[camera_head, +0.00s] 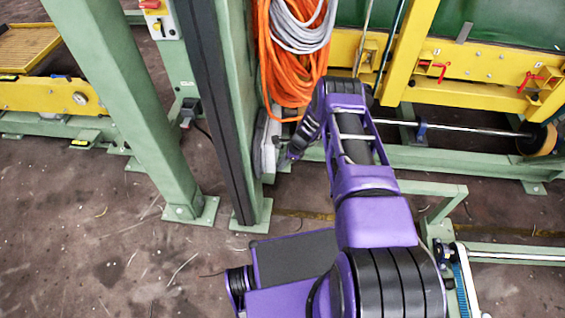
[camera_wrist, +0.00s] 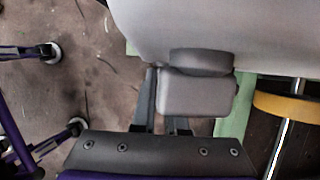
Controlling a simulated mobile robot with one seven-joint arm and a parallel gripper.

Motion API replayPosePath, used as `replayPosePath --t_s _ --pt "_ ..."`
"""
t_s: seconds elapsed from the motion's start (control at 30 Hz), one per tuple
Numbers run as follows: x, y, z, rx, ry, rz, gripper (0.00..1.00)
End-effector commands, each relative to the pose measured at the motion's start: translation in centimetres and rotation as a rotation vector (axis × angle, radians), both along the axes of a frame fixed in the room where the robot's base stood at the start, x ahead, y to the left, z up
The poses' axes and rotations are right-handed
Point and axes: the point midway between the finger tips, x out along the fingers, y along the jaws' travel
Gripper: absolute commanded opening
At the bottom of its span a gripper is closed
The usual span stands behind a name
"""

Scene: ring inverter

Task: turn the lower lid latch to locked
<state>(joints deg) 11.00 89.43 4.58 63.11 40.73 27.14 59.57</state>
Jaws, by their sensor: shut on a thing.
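In the wrist view a dark grey, rounded latch (camera_wrist: 197,92) sits at the lower edge of a large pale grey lid (camera_wrist: 230,25). My gripper (camera_wrist: 165,108) reaches up to this latch from below and is shut on it. One finger shows along the latch's left side. The other finger runs up behind the latch block, and its tip is hidden. In the head view my gripper (camera_head: 282,147) is small, beside the grey lid (camera_head: 262,145) on the green column. The latch cannot be made out there, and I cannot read a locked mark.
Orange hoses (camera_head: 290,55) and a grey cable coil (camera_head: 300,22) hang just above my wrist. A green column (camera_head: 237,100) stands left of the lid. A yellow frame (camera_head: 470,70) with red valve handles and a long metal shaft (camera_head: 460,128) lie to the right. Open floor lies lower left.

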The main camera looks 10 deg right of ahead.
Motion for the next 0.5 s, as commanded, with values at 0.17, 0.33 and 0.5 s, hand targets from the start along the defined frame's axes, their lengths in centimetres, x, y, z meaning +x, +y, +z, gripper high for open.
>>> replayPosePath --t_s 0.17,0.33,0.5 --pt "-0.23 0.0 0.25 -0.023 -0.082 -0.006 0.0" --pt "-0.52 0.06 0.04 -0.054 -0.186 -0.012 0.0" --pt "-0.81 0.1 -0.23 -0.09 -0.302 -0.012 0.0"
